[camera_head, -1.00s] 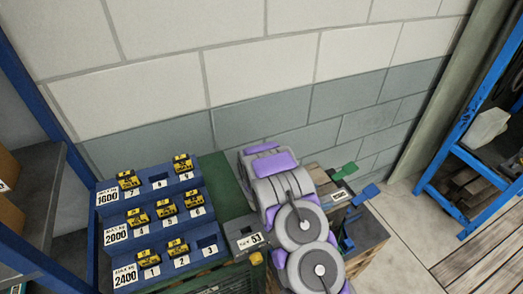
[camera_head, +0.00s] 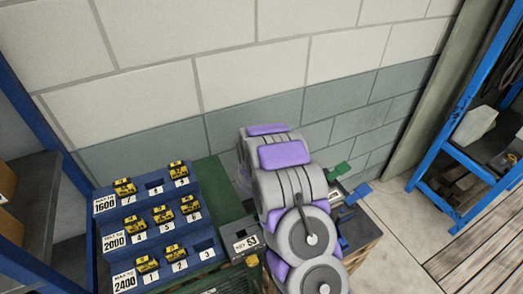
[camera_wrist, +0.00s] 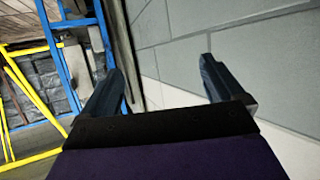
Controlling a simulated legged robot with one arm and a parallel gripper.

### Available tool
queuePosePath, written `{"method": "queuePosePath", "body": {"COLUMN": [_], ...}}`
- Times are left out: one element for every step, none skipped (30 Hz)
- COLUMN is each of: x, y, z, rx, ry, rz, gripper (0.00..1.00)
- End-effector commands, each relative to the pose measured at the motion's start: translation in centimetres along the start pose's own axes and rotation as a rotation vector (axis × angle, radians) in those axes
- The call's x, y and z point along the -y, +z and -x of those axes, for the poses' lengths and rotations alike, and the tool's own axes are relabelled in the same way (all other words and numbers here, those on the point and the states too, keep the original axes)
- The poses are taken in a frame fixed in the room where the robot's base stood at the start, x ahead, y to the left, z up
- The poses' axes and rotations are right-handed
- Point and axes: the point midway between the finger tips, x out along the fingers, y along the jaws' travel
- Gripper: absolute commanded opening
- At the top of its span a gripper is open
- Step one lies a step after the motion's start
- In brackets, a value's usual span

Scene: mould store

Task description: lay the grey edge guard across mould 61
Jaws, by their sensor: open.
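My gripper (camera_wrist: 162,64) shows in the wrist view, with its two dark fingers wide apart and nothing between them. Behind the fingers is a pale wall. In the head view my grey and purple arm covers the middle, and the gripper itself is not visible there. I cannot pick out the grey edge guard in either view. I see no label reading 61. A grey block labelled 53 (camera_head: 246,243) stands just left of my arm. Right of my arm, a grey labelled piece (camera_head: 336,196) is partly hidden, and its number is too small to read.
A stepped blue rack (camera_head: 126,190) with several yellow-and-black blocks stands at left. A green piece (camera_head: 339,171) and a blue piece (camera_head: 358,193) stick out right of my arm. A blue shelf frame (camera_head: 463,105) stands far right. Bare floor (camera_head: 405,222) lies between.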

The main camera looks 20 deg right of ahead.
Motion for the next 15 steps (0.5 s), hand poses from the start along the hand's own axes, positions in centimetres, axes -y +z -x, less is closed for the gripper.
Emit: {"method": "queuePosePath", "body": {"x": [0.7, 1.1, 1.7, 2.1, 2.5, 3.1, 3.5, 3.9, 4.5, 4.9, 5.3, 5.8, 6.2, 6.6, 7.1], "y": [-0.5, -0.7, -1.0, -1.2, -1.4, -1.6, -1.7, -1.9, -2.2, -2.4, -2.6, -2.8, -3.0, -3.1, -3.3], "z": [0.4, 0.7, 1.0, 1.3, 1.6, 1.9, 2.2, 2.5, 2.9, 3.2, 3.6, 4.0, 4.4, 4.8, 5.3], "rx": [0.000, 0.000, 0.000, 0.000, 0.001, 0.001, 0.001, 0.001, 0.001, 0.000, -0.001, -0.002, -0.002, -0.002, -0.002], "ry": [-0.030, -0.048, -0.073, -0.092, -0.110, -0.135, -0.154, -0.172, -0.196, -0.215, -0.233, -0.257, -0.276, -0.294, -0.317], "rz": [0.011, 0.018, 0.028, 0.036, 0.043, 0.053, 0.061, 0.069, 0.078, 0.085, 0.092, 0.102, 0.110, 0.118, 0.129], "gripper": [0.95, 0.95, 0.95, 0.95, 0.95, 0.95, 0.95, 0.95, 0.95, 0.95, 0.95, 0.95, 0.95, 0.95, 0.95]}}
